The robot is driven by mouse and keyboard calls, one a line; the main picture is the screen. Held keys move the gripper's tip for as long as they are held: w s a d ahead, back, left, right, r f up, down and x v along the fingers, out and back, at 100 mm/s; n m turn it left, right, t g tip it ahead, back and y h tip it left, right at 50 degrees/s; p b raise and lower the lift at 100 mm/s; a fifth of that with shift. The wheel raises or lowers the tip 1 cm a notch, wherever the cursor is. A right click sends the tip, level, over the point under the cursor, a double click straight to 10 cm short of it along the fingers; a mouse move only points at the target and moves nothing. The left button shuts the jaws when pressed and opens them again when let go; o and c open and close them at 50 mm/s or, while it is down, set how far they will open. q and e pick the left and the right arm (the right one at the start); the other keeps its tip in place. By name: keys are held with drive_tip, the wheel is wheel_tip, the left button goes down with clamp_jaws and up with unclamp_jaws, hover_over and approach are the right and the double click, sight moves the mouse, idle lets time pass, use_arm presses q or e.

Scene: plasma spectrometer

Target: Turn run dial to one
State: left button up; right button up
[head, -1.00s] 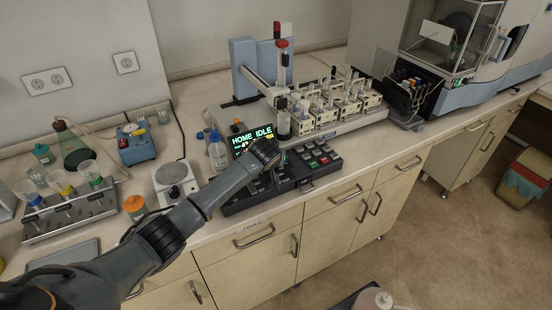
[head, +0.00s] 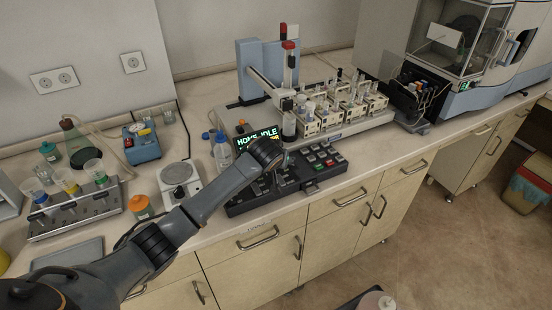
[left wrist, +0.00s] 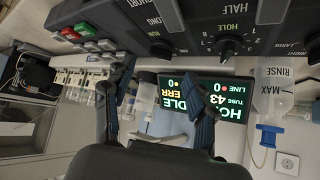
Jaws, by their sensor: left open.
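The run dial (left wrist: 161,49) is a dark round knob under the label RUN on the black control panel (left wrist: 110,17) in the left wrist view. A second dial, marked HOLE (left wrist: 229,46), sits to its right with numbers around it. In the head view, the panel (head: 327,172) lies at the bench's front edge, and my left arm covers part of it. My left gripper (left wrist: 166,75) is open and empty. Its two fingers show either side of the run dial in the picture; contact is not visible. The dial's pointer is too dark to read. My right gripper is not in view.
A lit display (left wrist: 205,98) reads HOME IDLE. A rinse bottle (head: 222,152) stands left of the display, a white balance-like device (head: 179,184) farther left. The sampler's vial racks (head: 345,108) stand behind.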

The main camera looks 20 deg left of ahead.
use_arm(q)
drive_tip(key=v, duration=0.7)
